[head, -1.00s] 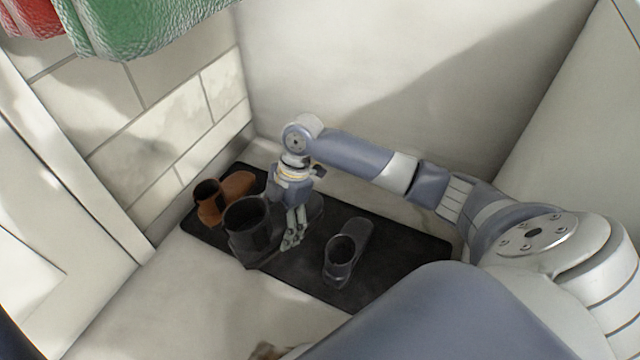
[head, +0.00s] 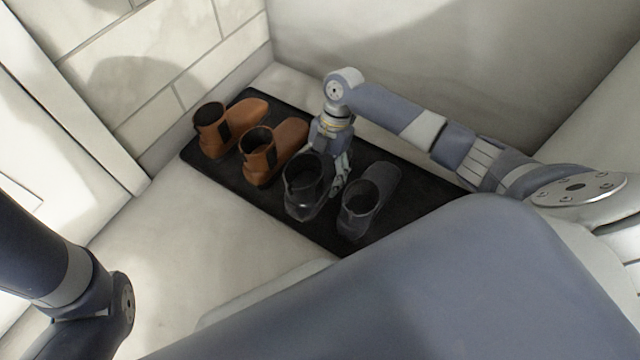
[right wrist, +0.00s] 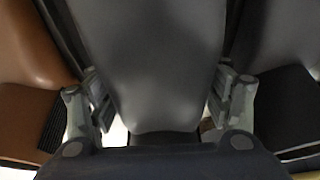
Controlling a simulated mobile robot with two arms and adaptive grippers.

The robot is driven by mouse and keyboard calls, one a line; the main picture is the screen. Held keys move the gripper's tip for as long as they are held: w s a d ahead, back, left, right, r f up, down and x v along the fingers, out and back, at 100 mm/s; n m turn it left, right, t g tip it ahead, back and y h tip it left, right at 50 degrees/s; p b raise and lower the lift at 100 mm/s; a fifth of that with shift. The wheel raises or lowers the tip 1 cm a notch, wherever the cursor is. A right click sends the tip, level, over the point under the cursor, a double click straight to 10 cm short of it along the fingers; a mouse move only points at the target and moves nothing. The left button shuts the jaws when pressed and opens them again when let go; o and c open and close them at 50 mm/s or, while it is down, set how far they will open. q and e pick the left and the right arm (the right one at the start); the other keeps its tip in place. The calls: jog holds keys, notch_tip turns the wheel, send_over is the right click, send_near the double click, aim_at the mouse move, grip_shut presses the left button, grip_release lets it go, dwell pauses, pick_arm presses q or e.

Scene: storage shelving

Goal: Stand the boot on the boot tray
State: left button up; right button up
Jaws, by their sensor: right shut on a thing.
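A dark grey boot (head: 304,188) is upright over the black boot tray (head: 222,178), between a brown boot and another dark boot. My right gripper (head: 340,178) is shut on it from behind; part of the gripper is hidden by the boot. In the right wrist view the held boot (right wrist: 153,65) fills the space between the finger pads. I cannot tell whether its sole touches the tray. My left arm shows at the lower left of the head view, but its gripper is out of view.
Two brown boots, one at the far left (head: 211,135) and one beside the held boot (head: 257,160), stand on the tray. Another dark boot (head: 357,212) stands close on the right. Walls rise behind and left. Pale floor (head: 215,235) in front is clear.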

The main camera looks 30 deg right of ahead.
jog(key=shift+f+b, duration=1.6)
jog(key=shift+f, duration=0.5)
jog(key=shift+r, duration=0.1)
jog(key=o, duration=1.3)
jog(key=shift+o, duration=0.2)
